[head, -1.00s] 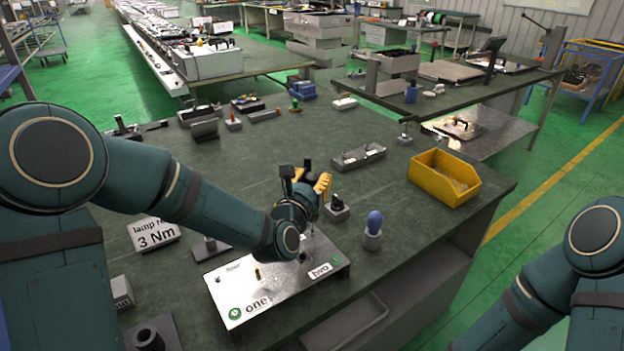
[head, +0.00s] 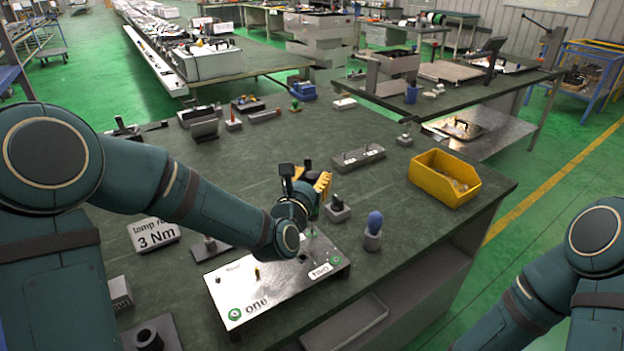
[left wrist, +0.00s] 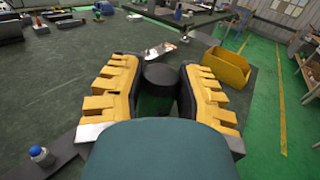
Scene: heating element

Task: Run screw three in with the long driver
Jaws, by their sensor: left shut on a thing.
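My left gripper (head: 318,185) stands above the table at the far edge of a metal plate (head: 240,278). In the left wrist view its yellow fingers are closed on both sides of a dark upright cylinder with a black top (left wrist: 160,74), which looks like a driver handle. Its lower end is hidden. The plate has a label reading "one" (head: 258,305) and a second, blurred label (head: 320,271). A small yellowish peg or screw (head: 257,272) stands upright on the plate. My wrist covers part of the plate, so I cannot make out screw three. My right gripper is out of view.
A blue-topped tool (head: 375,222) stands in a grey holder right of the plate. A holder with a black piece (head: 337,204) is close beside the left gripper. A yellow bin (head: 436,190) is at the table's right edge. A "3 Nm" sign (head: 154,234) stands left.

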